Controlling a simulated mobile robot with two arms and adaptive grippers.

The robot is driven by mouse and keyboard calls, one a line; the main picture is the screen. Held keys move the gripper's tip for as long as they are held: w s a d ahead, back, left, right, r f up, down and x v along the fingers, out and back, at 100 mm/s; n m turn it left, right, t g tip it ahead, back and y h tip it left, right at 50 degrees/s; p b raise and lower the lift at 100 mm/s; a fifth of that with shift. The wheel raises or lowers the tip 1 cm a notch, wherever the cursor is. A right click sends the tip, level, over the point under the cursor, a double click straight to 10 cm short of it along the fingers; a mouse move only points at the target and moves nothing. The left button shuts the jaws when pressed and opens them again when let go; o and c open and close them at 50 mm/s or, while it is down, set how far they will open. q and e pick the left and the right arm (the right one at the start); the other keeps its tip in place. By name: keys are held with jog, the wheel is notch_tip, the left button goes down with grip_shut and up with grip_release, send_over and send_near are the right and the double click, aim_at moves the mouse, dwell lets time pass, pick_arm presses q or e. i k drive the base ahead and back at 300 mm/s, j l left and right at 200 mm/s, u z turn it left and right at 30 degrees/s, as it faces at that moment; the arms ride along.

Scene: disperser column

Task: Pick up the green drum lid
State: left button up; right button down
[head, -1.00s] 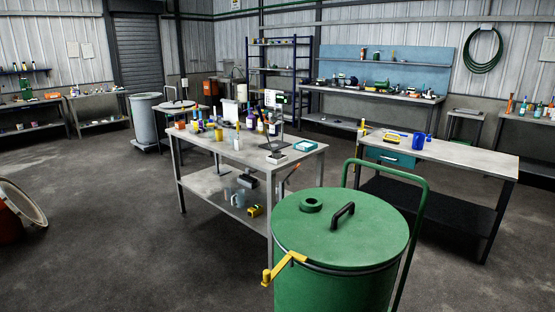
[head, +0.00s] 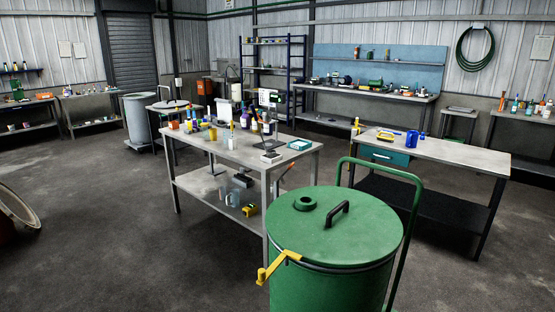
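The green drum lid (head: 320,238) lies flat on top of the green drum (head: 330,290) in the front middle of the head view. It has a black arched handle (head: 338,214) at its middle and a round green bung ring (head: 305,201) toward the back left. A dark ring band runs around the rim under the lid. A yellow lever clamp (head: 277,265) sits on the front left of that rim and sticks out to the left. Neither of my grippers is in view.
A green tubular cart handle (head: 420,195) rises behind and right of the drum. A metal workbench (head: 235,150) with bottles stands behind left, another bench (head: 470,163) behind right. A tilted drum (head: 15,208) is at the left edge. The floor (head: 120,250) between is clear.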

aim_at(333, 227)
jog(key=i+j+z, duration=0.5)
jog(key=z, duration=0.2)
jog(key=i+j+z, duration=0.2)
jog(key=j+z, duration=0.15)
